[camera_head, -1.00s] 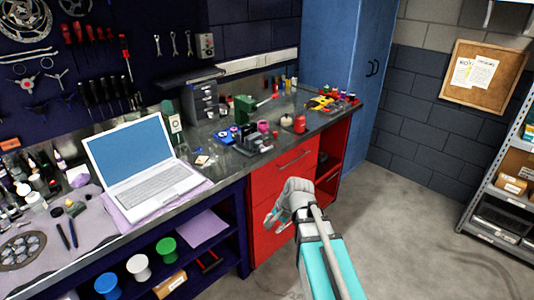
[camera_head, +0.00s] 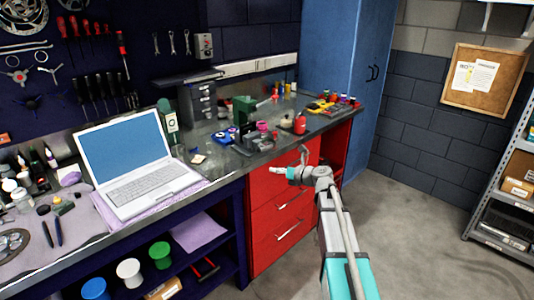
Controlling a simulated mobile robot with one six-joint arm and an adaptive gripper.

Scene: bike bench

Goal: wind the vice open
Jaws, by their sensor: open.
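A dark grey block that looks like the vice (camera_head: 259,141) sits at the front edge of the workbench, among small coloured items. It is small in the picture, so its jaws and handle cannot be made out clearly. My gripper (camera_head: 288,161) is in front of the red drawers, to the lower right of the vice in the picture. Its two fingers are spread apart with nothing between them. It appears clear of the vice, though the gap in depth is hard to judge.
A laptop (camera_head: 138,165) stands open on the bench (camera_head: 205,180) at left. A red canister (camera_head: 300,124) and a yellow tool (camera_head: 322,107) lie right of the vice. Red drawers (camera_head: 280,215) face the gripper. The concrete floor at right is clear up to a grey shelf (camera_head: 490,236).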

